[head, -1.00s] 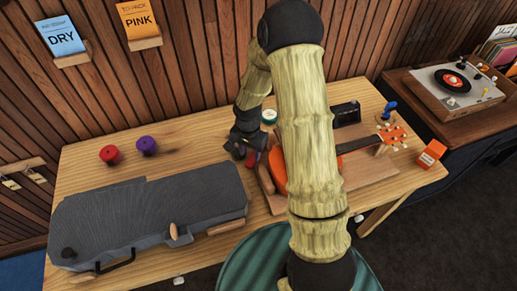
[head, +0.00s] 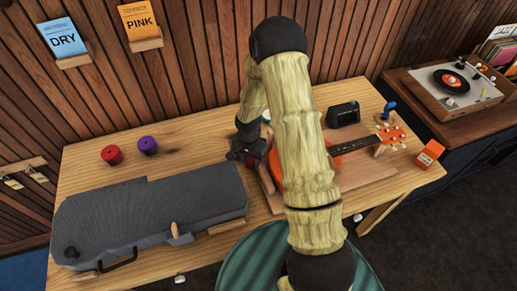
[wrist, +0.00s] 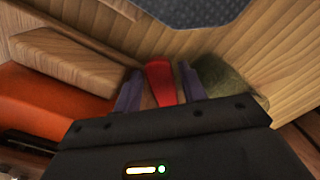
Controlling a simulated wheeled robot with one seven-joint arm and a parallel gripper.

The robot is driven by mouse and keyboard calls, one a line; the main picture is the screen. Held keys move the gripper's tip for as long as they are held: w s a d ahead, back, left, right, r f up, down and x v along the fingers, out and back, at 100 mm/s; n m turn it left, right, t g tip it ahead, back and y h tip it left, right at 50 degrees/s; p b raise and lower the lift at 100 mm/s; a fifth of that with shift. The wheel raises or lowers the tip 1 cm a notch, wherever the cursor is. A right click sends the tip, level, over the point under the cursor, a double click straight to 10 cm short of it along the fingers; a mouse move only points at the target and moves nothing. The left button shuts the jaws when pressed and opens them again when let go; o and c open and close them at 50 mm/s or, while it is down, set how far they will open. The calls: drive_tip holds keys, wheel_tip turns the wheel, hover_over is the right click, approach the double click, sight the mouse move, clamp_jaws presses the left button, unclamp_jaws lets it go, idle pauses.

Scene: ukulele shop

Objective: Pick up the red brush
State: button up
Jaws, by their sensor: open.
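The red brush (wrist: 160,82) shows in the wrist view as a red tapered piece lying between my two fingers. My gripper (wrist: 160,88) is open, with one finger on each side of the red piece and a gap visible on both sides. In the head view my gripper (head: 250,152) is low over the workbench (head: 190,133), just left of the orange ukulele. The brush is mostly hidden there by my gripper. The rest of the brush is hidden in the wrist view by my gripper body.
The orange ukulele (head: 275,170) lies on a wooden board right of my gripper. A grey case (head: 150,215) lies at the left. A fuzzy olive thing (wrist: 228,80) is beside the right finger. Red (head: 112,155) and purple (head: 147,145) spools stand at the back left.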

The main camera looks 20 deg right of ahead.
drive_tip(key=c, duration=0.8)
drive_tip(key=shift+r, duration=0.2)
wheel_tip(320, 180, up, 18)
drive_tip(key=shift+f+b, duration=0.15)
drive_tip(key=shift+b, duration=0.65)
